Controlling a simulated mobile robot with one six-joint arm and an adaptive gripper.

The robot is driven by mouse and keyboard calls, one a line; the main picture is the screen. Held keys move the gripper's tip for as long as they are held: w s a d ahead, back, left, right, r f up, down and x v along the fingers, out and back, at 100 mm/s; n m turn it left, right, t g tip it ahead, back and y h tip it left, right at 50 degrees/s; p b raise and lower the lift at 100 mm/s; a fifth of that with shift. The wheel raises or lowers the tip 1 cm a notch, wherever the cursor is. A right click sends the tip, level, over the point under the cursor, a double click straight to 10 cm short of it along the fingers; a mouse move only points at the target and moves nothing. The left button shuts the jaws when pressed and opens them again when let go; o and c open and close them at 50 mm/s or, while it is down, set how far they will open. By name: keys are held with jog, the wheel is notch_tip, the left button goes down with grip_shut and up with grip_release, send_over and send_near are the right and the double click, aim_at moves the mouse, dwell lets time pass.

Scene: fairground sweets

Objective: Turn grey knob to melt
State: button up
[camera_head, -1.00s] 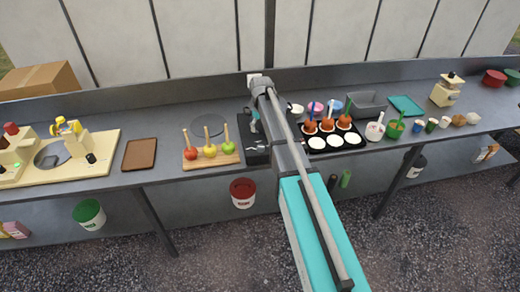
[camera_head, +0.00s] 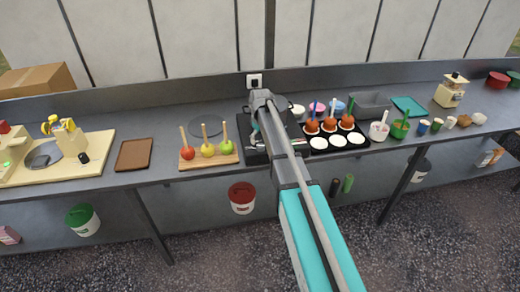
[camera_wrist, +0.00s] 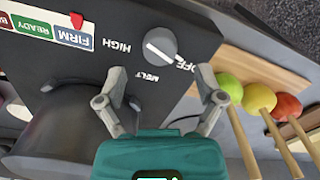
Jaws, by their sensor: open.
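The grey knob (camera_wrist: 160,46) sits on the front of a black cooker (camera_wrist: 140,20), with a white pointer line and the words OFF, MELT and HIGH around it. The line slants towards the OFF side, away from HIGH. My gripper (camera_wrist: 162,80) is open, its two fingers spread in front of the knob, one on each side in the picture; I see no contact. In the head view the cooker (camera_head: 256,157) stands on the counter, mostly hidden by my arm, and the knob cannot be made out.
A wooden board (camera_head: 210,161) with three apples on sticks stands left of the cooker. A black tray (camera_head: 338,143) of coated apples and white discs is on its right. A dark round pot (camera_wrist: 60,135) and a FIRM/READY gauge (camera_wrist: 48,32) are close to my fingers.

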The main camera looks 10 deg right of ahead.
aim_at(260, 146)
jog(key=shift+f+b, duration=1.45)
jog(key=shift+f, duration=0.35)
jog(key=c, duration=1.1)
